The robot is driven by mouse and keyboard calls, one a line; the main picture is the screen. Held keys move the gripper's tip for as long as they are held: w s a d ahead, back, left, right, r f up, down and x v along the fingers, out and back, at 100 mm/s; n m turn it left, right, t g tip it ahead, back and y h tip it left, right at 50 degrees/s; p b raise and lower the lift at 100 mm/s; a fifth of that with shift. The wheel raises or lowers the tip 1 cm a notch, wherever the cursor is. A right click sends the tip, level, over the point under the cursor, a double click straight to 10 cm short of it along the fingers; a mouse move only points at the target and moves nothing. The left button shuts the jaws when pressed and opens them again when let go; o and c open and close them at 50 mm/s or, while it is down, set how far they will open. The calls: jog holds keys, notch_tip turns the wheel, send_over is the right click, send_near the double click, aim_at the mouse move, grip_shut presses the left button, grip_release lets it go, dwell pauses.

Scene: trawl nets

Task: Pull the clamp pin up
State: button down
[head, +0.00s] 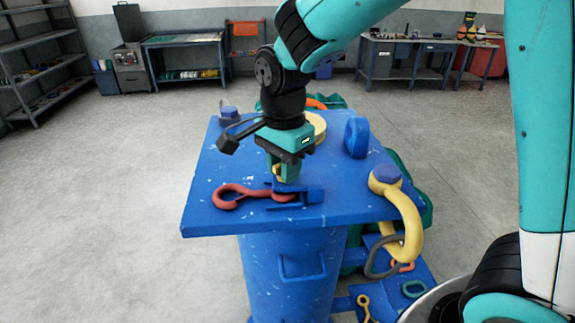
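My gripper (287,178) points straight down over the front part of the blue table top, just above a blue clamp (308,195). Its fingers hide most of what is directly beneath them. A small yellow part shows at the fingers, but I cannot tell whether it is the clamp pin or part of the gripper. I cannot tell whether the fingers are apart or closed. A red hook (233,196) lies flat on the table top, its shank reaching right to the blue clamp.
The blue table top (205,215) stands on a blue drum-like base. A yellow shackle (408,220) hangs over its right edge with a grey ring. A blue upright piece (357,138) and a pale yellow disc (317,127) stand behind the gripper. Floor at left is clear.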

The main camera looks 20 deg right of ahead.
jog(key=shift+s+r+p, duration=0.1)
jog(key=shift+r+p, duration=1.3)
jog(key=shift+r, duration=0.45)
jog(key=shift+f, duration=0.15)
jog(key=c, duration=0.9)
grip_release()
jog(key=shift+s, duration=0.1)
notch_tip(320, 180, up, 18)
jog(key=b, duration=0.3)
jog(key=shift+f, duration=0.2)
jog(key=shift+f+b, duration=0.1)
jog(key=shift+b, duration=0.2)
jog(key=s+a+f+n+y+b, duration=0.1)
jog(key=s+f+n+b, duration=0.1)
jog(key=s+f+n, duration=0.4)
jog(key=s+a+f+n+y+b, duration=0.1)
jog(key=s+f+n+b, duration=0.1)
jog(key=s+f+n, duration=0.4)
jog(key=s+a+f+n+y+b, duration=0.2)
jog(key=s+f+n, duration=0.4)
jog(key=f+n, duration=0.3)
jog(key=shift+f+b, duration=0.55)
jog(key=shift+f, duration=0.35)
